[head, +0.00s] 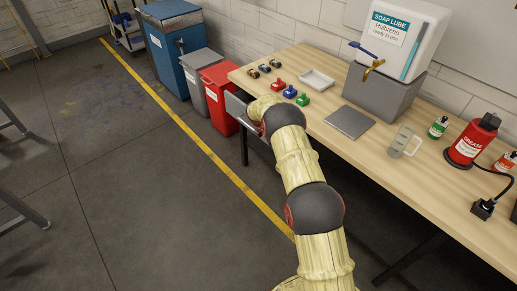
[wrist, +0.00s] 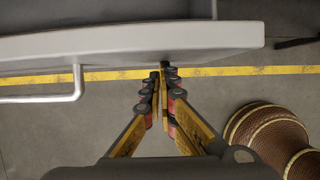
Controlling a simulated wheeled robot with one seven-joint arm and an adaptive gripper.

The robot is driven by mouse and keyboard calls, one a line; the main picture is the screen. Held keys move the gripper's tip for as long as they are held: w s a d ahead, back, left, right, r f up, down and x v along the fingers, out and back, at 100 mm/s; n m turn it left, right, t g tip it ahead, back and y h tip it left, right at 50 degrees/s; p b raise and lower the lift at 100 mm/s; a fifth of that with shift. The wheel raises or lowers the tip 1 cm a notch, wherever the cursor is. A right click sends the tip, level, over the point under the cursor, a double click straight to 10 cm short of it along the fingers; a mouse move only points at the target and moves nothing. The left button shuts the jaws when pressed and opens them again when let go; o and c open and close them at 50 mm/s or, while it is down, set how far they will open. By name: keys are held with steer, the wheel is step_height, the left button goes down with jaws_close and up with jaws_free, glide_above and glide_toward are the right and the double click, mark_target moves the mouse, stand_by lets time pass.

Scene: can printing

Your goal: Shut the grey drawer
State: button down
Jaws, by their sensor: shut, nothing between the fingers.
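The grey drawer (head: 238,109) sticks out from under the near edge of the wooden table, close to its far left end. My arm partly hides it in the head view. In the wrist view the drawer's front (wrist: 130,44) spans the upper part, with its bar handle (wrist: 40,99) at the left. My gripper (wrist: 163,68) is shut and empty, its fingertips at the drawer front's edge, right of the handle. I cannot tell whether they touch it. In the head view my gripper is hidden behind my arm.
Red (head: 219,97) and grey (head: 203,76) bins stand beyond the drawer. The table (head: 318,119) carries small coloured pieces, a white tray (head: 317,79), a grey plate (head: 349,122) and a soap lube dispenser (head: 400,35).

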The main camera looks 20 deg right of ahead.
steer(key=w+d, duration=0.1)
steer(key=d, duration=0.2)
steer(key=w+d, duration=0.1)
steer(key=d, duration=0.1)
steer(key=w+d, duration=0.1)
steer(key=d, duration=0.2)
steer(key=shift+d+f+b, duration=0.1)
steer(key=shift+d+b, duration=0.2)
steer(key=shift+b, duration=0.05)
steer(key=shift+d, duration=0.4)
steer(key=shift+a, duration=0.3)
steer(key=s+a+r+p, duration=0.2)
steer(key=a+r, duration=0.5)
steer(key=r, duration=0.2)
steer(key=shift+s+r+p, duration=0.15)
steer(key=shift+r+p, duration=0.05)
steer(key=shift+p, duration=0.15)
